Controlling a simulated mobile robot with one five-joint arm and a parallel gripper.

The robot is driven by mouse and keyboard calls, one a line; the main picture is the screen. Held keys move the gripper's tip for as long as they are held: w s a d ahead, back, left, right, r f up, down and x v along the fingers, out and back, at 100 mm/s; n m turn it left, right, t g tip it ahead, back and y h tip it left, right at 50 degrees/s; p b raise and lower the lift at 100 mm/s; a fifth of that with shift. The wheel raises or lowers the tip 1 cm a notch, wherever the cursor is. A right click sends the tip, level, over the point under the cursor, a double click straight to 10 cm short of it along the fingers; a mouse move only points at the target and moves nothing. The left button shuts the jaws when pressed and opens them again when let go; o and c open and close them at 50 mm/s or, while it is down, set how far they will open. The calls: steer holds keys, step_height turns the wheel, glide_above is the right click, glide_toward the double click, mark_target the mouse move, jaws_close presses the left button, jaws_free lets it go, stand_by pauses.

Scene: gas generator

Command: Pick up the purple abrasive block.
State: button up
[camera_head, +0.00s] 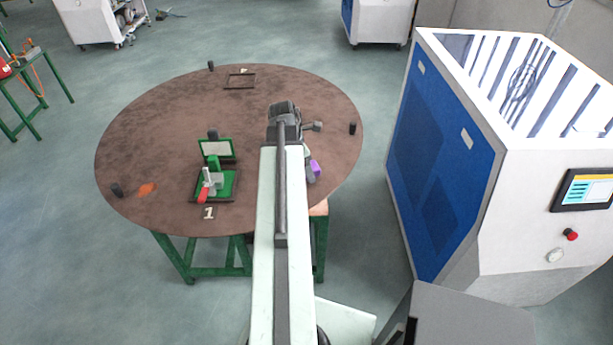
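The purple abrasive block (315,168) shows as a small purple patch on the right part of the round brown table (150,120), just right of my arm. Its left side is hidden behind the arm. My arm reaches up the picture from the bottom, with a dark joint at its far end above the table. My gripper is mostly hidden behind the arm; a small grey piece against the block may be part of it. I cannot make out its fingers, or whether they touch the block.
A green fixture with a red-handled clamp (206,185) stands left of my arm. An orange piece (147,189) lies at the table's left. Small black posts (353,128) stand near the rim. A blue-and-white machine (450,160) stands right, across a floor gap.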

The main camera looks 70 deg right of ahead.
steer(key=shift+f, duration=0.2)
stand_by(0.4)
steer(key=c, duration=1.5)
step_height(320, 180, up, 10)
steer(key=p, duration=1)
steer(key=shift+r, duration=0.25)
